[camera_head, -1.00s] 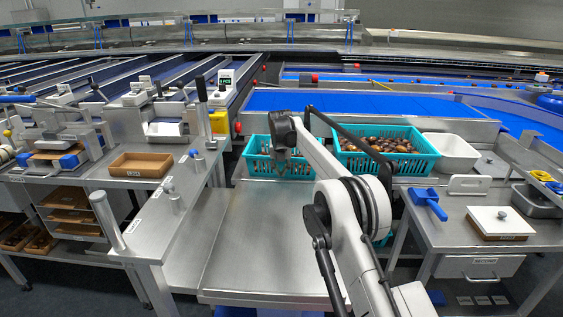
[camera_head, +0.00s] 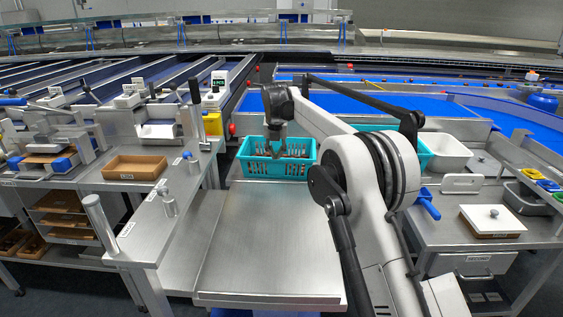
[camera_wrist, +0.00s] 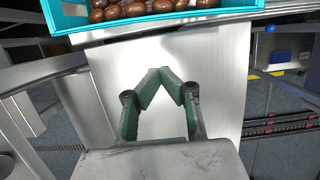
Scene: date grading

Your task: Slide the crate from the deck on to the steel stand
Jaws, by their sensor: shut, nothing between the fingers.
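A teal slatted crate (camera_head: 247,168) stands at the far end of a flat steel surface (camera_head: 265,240) in the head view. In the wrist view the near rim of a teal crate (camera_wrist: 205,18) crosses the top, with brown dates inside. My gripper (camera_head: 278,152) is over the crate's near side in the head view. In the wrist view my gripper (camera_wrist: 172,72) has its green-padded fingertips together, empty, short of the crate rim with bare steel beneath. I cannot tell whether the fingers touch anything. Which surface is deck or stand is unclear.
Another teal crate (camera_head: 425,156) at the right is mostly hidden by my arm. A steel post (camera_head: 100,225) and bench with a brown tray (camera_head: 135,168) stand left. The steel surface before the crate is clear.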

